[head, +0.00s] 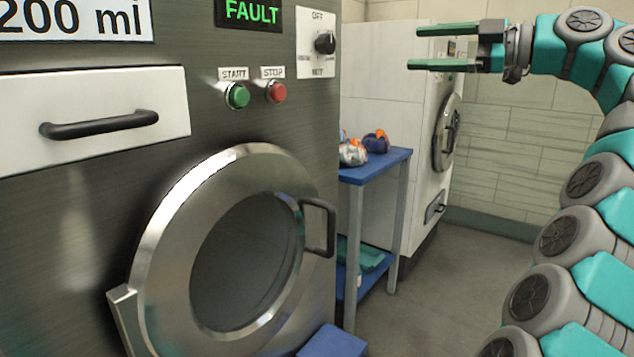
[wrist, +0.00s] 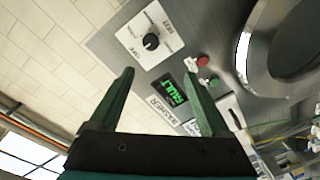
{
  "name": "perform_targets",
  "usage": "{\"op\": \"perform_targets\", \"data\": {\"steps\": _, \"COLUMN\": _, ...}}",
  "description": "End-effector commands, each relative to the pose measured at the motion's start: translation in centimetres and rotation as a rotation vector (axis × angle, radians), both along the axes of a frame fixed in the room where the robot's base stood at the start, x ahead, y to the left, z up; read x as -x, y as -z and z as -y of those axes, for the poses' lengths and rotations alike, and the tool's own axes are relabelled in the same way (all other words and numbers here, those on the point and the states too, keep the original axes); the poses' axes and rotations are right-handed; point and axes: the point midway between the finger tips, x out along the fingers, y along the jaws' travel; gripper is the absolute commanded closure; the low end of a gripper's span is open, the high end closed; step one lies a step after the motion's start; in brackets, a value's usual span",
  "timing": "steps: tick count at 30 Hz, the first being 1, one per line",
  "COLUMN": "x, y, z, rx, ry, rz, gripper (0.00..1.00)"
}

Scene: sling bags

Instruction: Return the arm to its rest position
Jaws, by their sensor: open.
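My gripper (head: 440,46) is at the upper right of the head view, at the end of my teal and grey arm. Its two green fingers are apart with nothing between them, and they point left. In the wrist view my gripper (wrist: 160,95) shows its open fingers in front of the washer's panel, which looks rotated. The arm rises along the right side of the head view and bends left at the top. The gripper appears clear of the machines.
A washer (head: 190,130) with a round door (head: 245,260), a FAULT display (head: 250,12) and buttons fills the left. A blue table (head: 385,165) holds several bundles beside it. A second white machine (head: 385,90) stands behind. Grey floor (head: 440,290) is open at centre right.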

Motion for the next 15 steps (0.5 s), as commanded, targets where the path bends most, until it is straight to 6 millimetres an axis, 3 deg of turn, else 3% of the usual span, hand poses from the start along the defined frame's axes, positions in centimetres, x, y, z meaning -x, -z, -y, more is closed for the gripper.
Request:
{"op": "perform_targets", "data": {"steps": 8, "x": 0.3, "y": 3.9, "z": -6.2, "rx": -0.106, "ry": -0.034, "rz": -0.44, "gripper": 0.19}}
{"op": "perform_targets", "data": {"steps": 15, "x": 3.0, "y": 10.6, "z": -12.2, "rx": -0.104, "ry": 0.018, "rz": -0.849, "gripper": 0.19}}
